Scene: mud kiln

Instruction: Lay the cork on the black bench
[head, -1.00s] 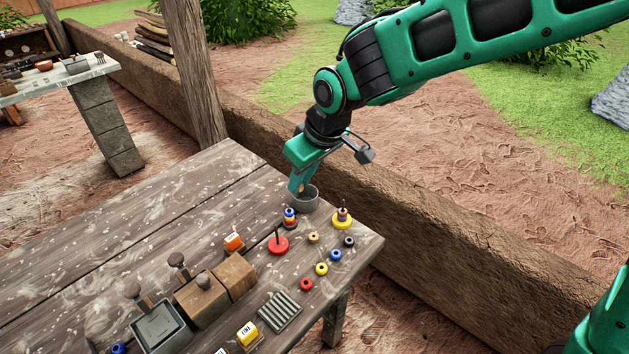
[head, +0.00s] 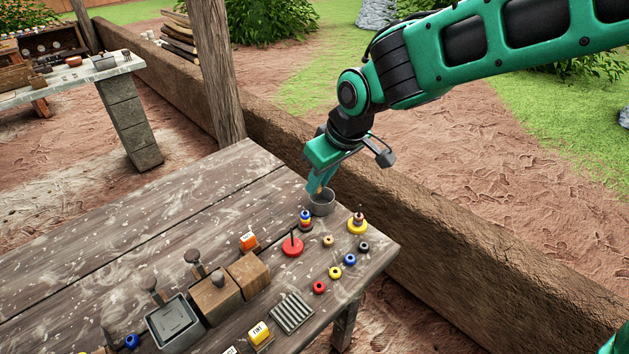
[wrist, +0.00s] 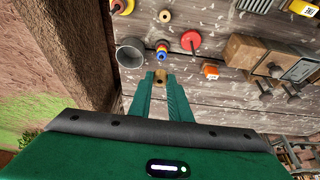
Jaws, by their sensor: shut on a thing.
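The cork (wrist: 158,77) is a small tan piece between the fingertips of my gripper (wrist: 157,82) in the wrist view. In the head view my gripper (head: 317,188) points down at the far edge of the near wooden table, and only a bit of tan shows at its tips. It is held by the grey cup (head: 323,205), seeming just above and behind it. No plainly black bench shows. The near table (head: 130,225) is dark grey-brown, and a second bench at the far left (head: 75,77) has a pale top.
On the near table stand a red spindle base (head: 292,248), a yellow one with rings (head: 357,226), several loose rings, a ribbed grey block (head: 292,312) and wooden boxes (head: 216,299). A wooden post (head: 218,75) and low mud wall (head: 450,235) lie behind. The table's left part is bare.

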